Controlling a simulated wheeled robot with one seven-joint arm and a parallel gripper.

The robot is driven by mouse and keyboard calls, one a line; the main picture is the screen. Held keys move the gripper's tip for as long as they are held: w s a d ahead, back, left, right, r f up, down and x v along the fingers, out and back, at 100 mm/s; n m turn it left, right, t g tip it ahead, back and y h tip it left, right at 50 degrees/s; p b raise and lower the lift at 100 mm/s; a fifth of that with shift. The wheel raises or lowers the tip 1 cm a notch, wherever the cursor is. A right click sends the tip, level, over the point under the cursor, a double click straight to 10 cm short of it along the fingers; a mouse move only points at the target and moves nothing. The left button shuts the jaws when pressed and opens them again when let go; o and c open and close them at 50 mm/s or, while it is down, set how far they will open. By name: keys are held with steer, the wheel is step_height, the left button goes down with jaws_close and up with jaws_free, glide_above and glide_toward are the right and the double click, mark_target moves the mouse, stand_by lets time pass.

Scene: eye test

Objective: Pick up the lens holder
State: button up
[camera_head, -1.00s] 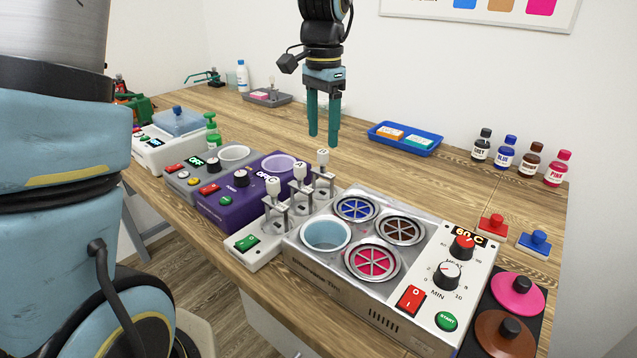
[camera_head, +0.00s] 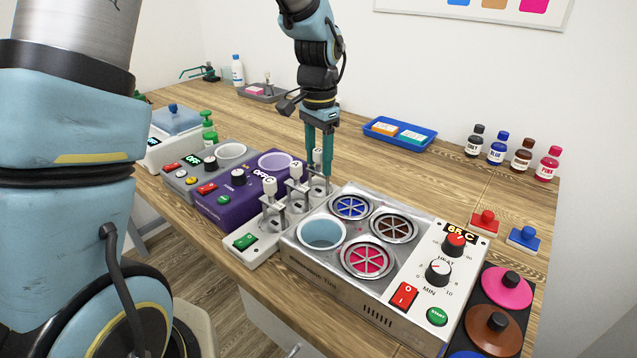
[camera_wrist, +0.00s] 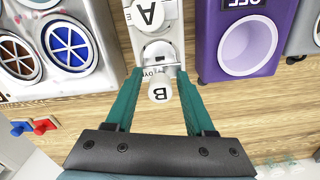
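Three lens holders with round white tops stand in a row on a white base unit (camera_head: 245,257): holder C (camera_head: 269,184), holder A (camera_head: 297,171) and holder B (camera_head: 318,156) at the far end. My gripper (camera_head: 319,174) is over holder B, with one teal finger on each side of its top. In the wrist view, holder B's top (camera_wrist: 160,91) shows between the spread fingers (camera_wrist: 160,76), with a gap on both sides. Holder A (camera_wrist: 147,14) is beyond it. My gripper is open. Holder B's lower part is partly hidden by the fingers.
A metal bath unit (camera_head: 335,270) with coloured round lids stands close on the right. A purple unit (camera_head: 222,207) stands on the left. A blue tray (camera_head: 425,143) and several small bottles (camera_head: 497,150) are behind. Bare wood lies between holder B and the tray.

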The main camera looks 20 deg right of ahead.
jaws_close()
stand_by(1.1)
